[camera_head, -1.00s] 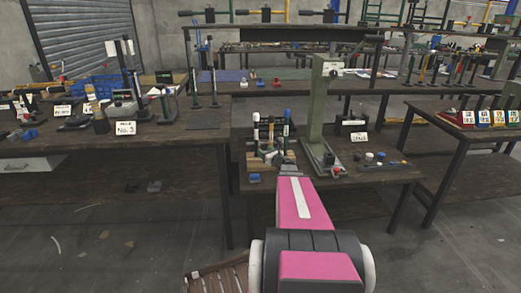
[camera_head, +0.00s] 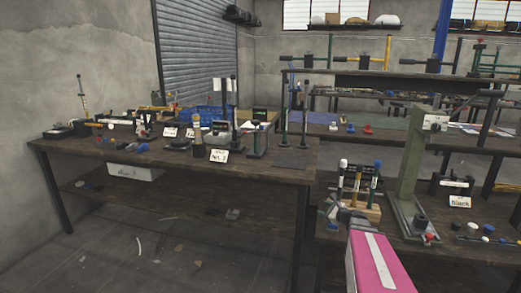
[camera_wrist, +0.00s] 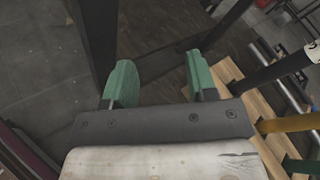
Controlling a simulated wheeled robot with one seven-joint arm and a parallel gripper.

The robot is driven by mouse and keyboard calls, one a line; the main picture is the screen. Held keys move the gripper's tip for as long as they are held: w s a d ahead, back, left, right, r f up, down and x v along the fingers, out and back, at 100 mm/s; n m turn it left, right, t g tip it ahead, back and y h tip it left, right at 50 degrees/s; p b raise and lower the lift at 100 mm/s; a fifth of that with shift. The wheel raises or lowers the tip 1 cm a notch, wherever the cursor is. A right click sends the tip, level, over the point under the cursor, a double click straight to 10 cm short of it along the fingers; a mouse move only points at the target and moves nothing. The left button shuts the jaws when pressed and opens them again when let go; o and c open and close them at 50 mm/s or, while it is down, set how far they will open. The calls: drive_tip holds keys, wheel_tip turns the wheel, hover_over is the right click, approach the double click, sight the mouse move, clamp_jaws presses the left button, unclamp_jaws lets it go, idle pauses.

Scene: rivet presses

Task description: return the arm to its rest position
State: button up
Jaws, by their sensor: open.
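That same wooden rack (camera_head: 352,212) shows in the head view, holding several tools with coloured handles. It stands beside a tall green rivet press (camera_head: 412,175).
A long wooden bench (camera_head: 110,155) with presses, labels and blue bins stands on the left. A white box (camera_head: 135,172) hangs under its top. A label card (camera_head: 460,202) and small caps lie on the right bench. Floor (camera_head: 120,245) is open at front left.

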drive_tip(key=s+a+f+n+g+h, duration=0.1)
drive_tip(key=s+a+f+n+g, duration=0.3)
drive_tip(key=s+a+n+g, duration=0.6)
drive_tip(key=s+a+f+n+g+h, duration=0.1)
drive_tip(key=s+a+n+g+h, duration=0.1)
drive_tip(key=s+n+h, duration=0.5)
drive_tip(key=shift+s+a+f+n+g, duration=0.15)
drive_tip(key=shift+s+a+n+g, duration=0.35)
drive_tip(key=shift+s+n, duration=2.45)
drive_tip(key=shift+w+a+n, duration=0.1)
drive_tip(key=shift+w+n, duration=0.25)
drive_tip(key=shift+w, duration=0.05)
